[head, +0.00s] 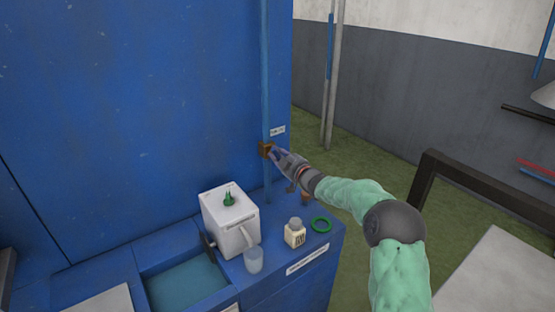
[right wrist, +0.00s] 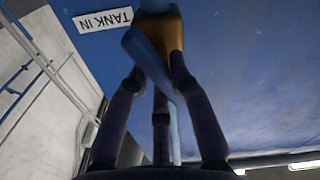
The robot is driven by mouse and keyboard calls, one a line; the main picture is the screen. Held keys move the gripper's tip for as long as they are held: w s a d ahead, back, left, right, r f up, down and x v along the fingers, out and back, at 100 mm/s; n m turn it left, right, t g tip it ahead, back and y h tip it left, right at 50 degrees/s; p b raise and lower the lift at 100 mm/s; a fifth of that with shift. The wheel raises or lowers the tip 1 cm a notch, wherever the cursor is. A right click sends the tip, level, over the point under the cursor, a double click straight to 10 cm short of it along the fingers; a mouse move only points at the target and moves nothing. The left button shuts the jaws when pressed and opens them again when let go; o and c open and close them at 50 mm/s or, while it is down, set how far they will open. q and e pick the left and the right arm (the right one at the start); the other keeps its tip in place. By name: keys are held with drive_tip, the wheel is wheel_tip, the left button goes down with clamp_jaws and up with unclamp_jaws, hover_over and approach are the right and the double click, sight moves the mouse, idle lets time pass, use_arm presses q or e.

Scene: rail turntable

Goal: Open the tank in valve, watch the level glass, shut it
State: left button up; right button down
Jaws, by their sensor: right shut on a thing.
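The tank in valve (head: 265,149) is a small brass-coloured body on a vertical blue pipe (head: 266,90) at the right edge of the blue wall. A white label (head: 278,131) sits just above it; in the right wrist view the label (right wrist: 103,19) reads TANK IN, upside down. My right gripper (head: 274,152) is shut on the valve. In the right wrist view its fingers reach up to the brass part (right wrist: 174,32), beside the blue pipe. I cannot identify the level glass for certain. My left gripper is out of view.
A basin (head: 188,281) holds bluish liquid. A dark frame (head: 480,183) stands at right.

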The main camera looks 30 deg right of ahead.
idle(0.3)
drive_tip(key=c, duration=1.1)
unclamp_jaws()
drive_tip(key=s, duration=1.2)
drive_tip(key=shift+d, duration=0.4)
drive_tip(key=shift+f, duration=0.1)
